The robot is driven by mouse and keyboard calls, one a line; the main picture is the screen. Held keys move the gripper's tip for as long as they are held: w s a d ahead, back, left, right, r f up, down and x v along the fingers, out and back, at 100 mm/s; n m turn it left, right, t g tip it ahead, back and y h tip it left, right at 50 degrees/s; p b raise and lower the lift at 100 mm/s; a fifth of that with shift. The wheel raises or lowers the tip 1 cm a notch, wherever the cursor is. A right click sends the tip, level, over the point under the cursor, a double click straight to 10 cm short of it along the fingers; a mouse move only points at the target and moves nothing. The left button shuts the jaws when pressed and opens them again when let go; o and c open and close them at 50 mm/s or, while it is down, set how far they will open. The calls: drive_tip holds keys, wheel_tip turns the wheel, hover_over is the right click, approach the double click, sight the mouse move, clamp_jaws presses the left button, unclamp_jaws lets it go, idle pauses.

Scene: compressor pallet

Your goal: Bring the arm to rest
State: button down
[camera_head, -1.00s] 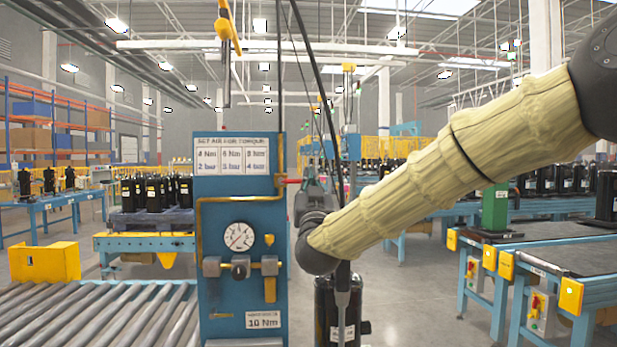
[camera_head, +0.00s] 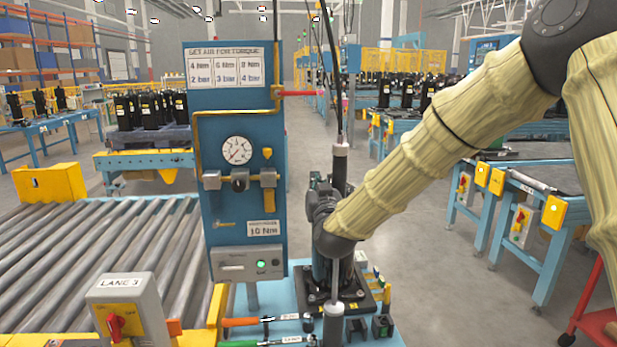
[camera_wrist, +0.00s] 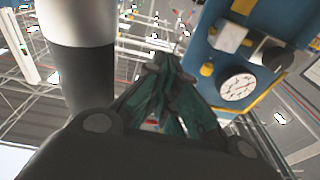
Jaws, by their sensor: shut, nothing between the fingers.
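My arm, in a pale yellow sleeve, reaches in from the upper right in the head view. The hanging tool (camera_wrist: 75,50) also shows there, close on the left, as a pale and dark cylinder. A black compressor (camera_head: 326,272) stands below and behind my wrist, partly hidden.
The blue panel (camera_head: 240,105) with its gauge stands close to the left of my gripper. A roller conveyor (camera_head: 110,255) and the Lane 3 control box (camera_head: 122,305) are at the lower left. Hand tools (camera_head: 265,321) lie in front. Open floor (camera_head: 440,265) is to the right.

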drive_tip(key=s+d+f+g+p, duration=0.1)
drive_tip(key=s+d+f+g, duration=0.15)
drive_tip(key=f, duration=0.85)
drive_tip(key=s+d+f+g+p, duration=0.15)
drive_tip(key=s+f, duration=0.25)
drive_tip(key=f, duration=0.6)
drive_tip(key=s+d+f+g+h+p, duration=0.1)
drive_tip(key=s+d+f+g, duration=0.2)
drive_tip(key=s+f, duration=0.5)
drive_tip(key=s+d+f+g+p, duration=0.1)
drive_tip(key=s+d+f+g, duration=0.15)
drive_tip(key=s+f, duration=0.6)
drive_tip(key=s+d+f+g+p, duration=0.1)
drive_tip(key=s+d+f+g, duration=0.2)
drive_tip(key=s, duration=0.8)
drive_tip(key=s+d+f+m+g+h+p, duration=0.1)
drive_tip(key=s+d+f+g, duration=0.2)
drive_tip(key=s+f, duration=0.4)
drive_tip(key=s+d+f+g+h+p, duration=0.1)
drive_tip(key=s+d+f+g, duration=0.3)
drive_tip(key=s, duration=1.3)
drive_tip(key=shift+d+f+m+p, duration=0.3)
drive_tip(key=shift+d+f+m, duration=0.1)
drive_tip(key=shift+d+f, duration=0.2)
